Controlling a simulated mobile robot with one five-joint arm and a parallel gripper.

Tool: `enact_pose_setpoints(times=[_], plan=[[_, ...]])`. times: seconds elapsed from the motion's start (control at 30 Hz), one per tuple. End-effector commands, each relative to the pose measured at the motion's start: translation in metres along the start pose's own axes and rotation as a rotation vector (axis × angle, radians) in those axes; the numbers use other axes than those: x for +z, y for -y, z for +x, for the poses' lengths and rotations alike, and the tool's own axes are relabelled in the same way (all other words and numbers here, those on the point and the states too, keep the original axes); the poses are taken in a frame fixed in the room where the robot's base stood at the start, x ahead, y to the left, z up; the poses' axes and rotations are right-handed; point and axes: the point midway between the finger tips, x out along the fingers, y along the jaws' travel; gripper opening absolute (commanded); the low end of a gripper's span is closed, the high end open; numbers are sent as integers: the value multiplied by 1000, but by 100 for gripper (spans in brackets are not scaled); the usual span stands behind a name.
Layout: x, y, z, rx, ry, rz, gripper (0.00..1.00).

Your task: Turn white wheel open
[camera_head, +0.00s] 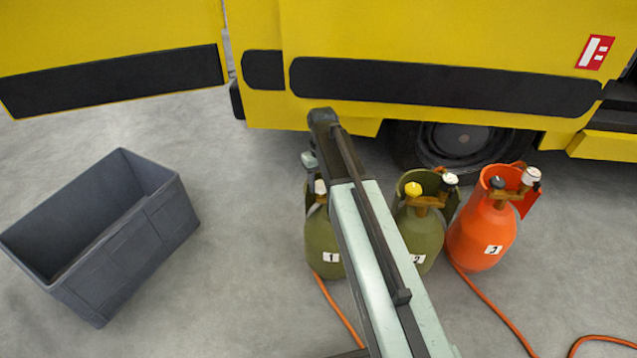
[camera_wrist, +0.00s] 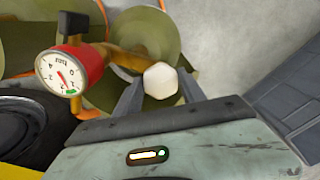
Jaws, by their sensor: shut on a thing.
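The white wheel (camera_wrist: 160,80) is a small faceted knob on a brass valve (camera_wrist: 125,57) in the wrist view. My gripper (camera_wrist: 160,77) has a finger on each side of it and is shut on it. The valve tops the olive-green cylinder marked 1 (camera_head: 329,244), which stands upright and is partly covered by my arm in the head view. A white top, likely the wheel (camera_head: 320,187), shows just below my arm's end there. A red gauge with a white dial (camera_wrist: 62,74) sits left of the wheel in the wrist view.
Green cylinder 2 (camera_head: 425,240) with a yellow knob and orange cylinder 3 (camera_head: 480,242) stand to the right. Orange hoses (camera_head: 495,312) lie on the floor. A yellow truck (camera_head: 430,35) is behind. A grey crate (camera_head: 135,245) stands left, with clear floor between.

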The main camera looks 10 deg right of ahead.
Motion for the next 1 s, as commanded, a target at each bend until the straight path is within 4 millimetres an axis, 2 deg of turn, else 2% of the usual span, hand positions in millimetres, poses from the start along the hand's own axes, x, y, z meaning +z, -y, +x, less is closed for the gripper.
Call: enact_pose_setpoints(times=[0.5, 0.7, 1.0], plan=[[3, -4, 0, 3, 9, -448, 7], [3, -4, 0, 2, 9, -566, 7], [3, -4, 0, 1, 9, -654, 7]])
